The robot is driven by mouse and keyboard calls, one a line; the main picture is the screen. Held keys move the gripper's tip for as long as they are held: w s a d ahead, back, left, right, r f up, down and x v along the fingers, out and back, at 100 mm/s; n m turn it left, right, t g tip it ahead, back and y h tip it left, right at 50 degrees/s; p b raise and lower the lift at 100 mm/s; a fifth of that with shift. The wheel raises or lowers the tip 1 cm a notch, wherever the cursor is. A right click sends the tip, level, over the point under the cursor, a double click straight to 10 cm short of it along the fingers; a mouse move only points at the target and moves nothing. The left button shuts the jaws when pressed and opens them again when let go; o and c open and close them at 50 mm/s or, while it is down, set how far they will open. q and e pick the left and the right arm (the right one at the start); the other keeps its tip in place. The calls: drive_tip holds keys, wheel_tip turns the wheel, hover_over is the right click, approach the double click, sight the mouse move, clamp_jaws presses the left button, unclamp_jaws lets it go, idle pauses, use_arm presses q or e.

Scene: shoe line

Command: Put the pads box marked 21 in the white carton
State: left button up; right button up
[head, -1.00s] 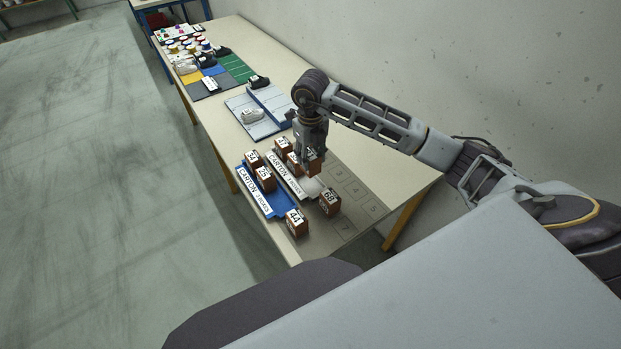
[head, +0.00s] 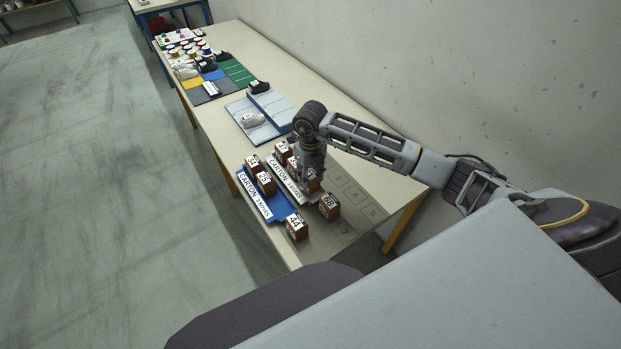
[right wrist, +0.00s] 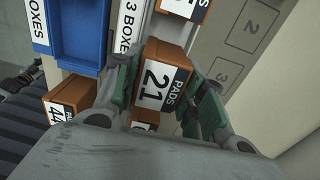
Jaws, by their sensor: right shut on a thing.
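The pads box marked 21 (right wrist: 160,85) is between the fingers of my right gripper (right wrist: 165,95) in the right wrist view, its label facing the camera. My right gripper (head: 313,178) is shut on it, over the front part of the white carton (head: 291,188). The carton's label strip (right wrist: 128,25) shows beside the box in the right wrist view. I cannot tell whether the box touches the carton floor. Other brown boxes (head: 282,148) stand at the white carton's far end.
The blue carton (head: 250,189), left of the white one, holds brown boxes (head: 265,183) at its far end. Box 68 (head: 329,206) and box 44 (head: 296,229) stand near the cartons' front ends. Right of them, a numbered grey mat (head: 352,195) has bare cells.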

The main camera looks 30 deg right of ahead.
sight(311, 173)
wheel_tip(311, 173, down, 2)
drive_tip(key=shift+f, duration=0.1)
drive_tip(key=shift+f, duration=0.15)
drive_tip(key=o, duration=1)
drive_tip(key=shift+r, duration=0.2)
wheel_tip(311, 173, up, 12)
drive_tip(key=shift+f+b, duration=0.1)
drive_tip(key=shift+b, duration=0.8)
